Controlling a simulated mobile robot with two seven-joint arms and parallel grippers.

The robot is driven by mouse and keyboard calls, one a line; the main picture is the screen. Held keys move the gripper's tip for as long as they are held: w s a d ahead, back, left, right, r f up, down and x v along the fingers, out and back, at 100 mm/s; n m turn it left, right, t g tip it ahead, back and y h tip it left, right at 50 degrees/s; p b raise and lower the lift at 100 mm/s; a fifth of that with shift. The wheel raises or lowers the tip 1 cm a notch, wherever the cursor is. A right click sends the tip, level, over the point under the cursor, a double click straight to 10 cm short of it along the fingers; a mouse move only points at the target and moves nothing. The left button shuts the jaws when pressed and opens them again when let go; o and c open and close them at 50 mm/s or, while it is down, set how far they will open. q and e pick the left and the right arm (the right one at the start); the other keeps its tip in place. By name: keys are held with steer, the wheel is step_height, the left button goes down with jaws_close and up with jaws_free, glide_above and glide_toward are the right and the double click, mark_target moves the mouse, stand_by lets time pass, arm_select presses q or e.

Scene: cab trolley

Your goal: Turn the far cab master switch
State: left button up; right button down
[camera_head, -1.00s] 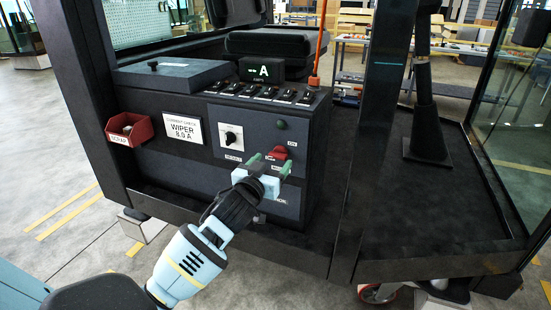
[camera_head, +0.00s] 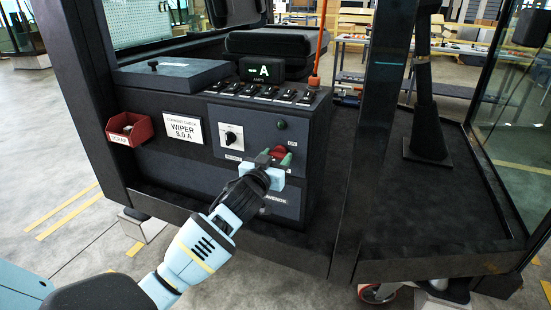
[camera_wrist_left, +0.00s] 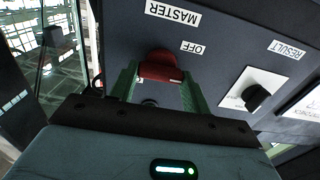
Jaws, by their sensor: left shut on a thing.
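The red master switch (camera_head: 279,152) is on the front of the dark cab console, below a small green button. In the left wrist view the red switch (camera_wrist_left: 160,67) sits between two green fingers, near upside-down labels "MASTER" and "OFF". My left gripper (camera_head: 275,159) is shut on the switch, one finger on each side. The gripper also shows in the wrist view (camera_wrist_left: 160,82). The fingers and gripper body hide part of the switch and the labels around it in the head view. My right gripper is not in view.
A white selector panel with a black knob (camera_head: 231,137) is left of the switch. A row of black toggles (camera_head: 269,92) and an amps display (camera_head: 263,71) are above. A red bin (camera_head: 129,129) and wiper sign (camera_head: 183,128) are further left. A dark post (camera_head: 377,130) stands to the right.

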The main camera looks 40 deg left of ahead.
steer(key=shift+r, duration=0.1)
arm_select(q)
steer(key=m+p, duration=0.2)
steer(key=m, duration=0.1)
steer(key=shift+r, duration=0.2)
steer(key=m+p, duration=0.1)
steer(key=m, duration=0.3)
steer(key=shift+d+p, duration=0.1)
steer(key=shift+p, duration=0.25)
steer(key=m+p, duration=0.1)
steer(key=m, duration=0.3)
steer(key=shift+f, duration=0.15)
steer(key=m+p, duration=0.1)
steer(key=m, duration=0.3)
steer(key=shift+f+m, duration=0.1)
steer(key=shift+m, duration=0.2)
steer(key=shift+m+p, duration=0.45)
steer(key=shift+m, duration=0.75)
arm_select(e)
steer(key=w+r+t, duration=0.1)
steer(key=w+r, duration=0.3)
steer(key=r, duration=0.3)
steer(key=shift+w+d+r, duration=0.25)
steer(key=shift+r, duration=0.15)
arm_select(q)
steer(key=shift+f, duration=0.1)
steer(key=o, duration=1)
steer(key=shift+c, duration=0.2)
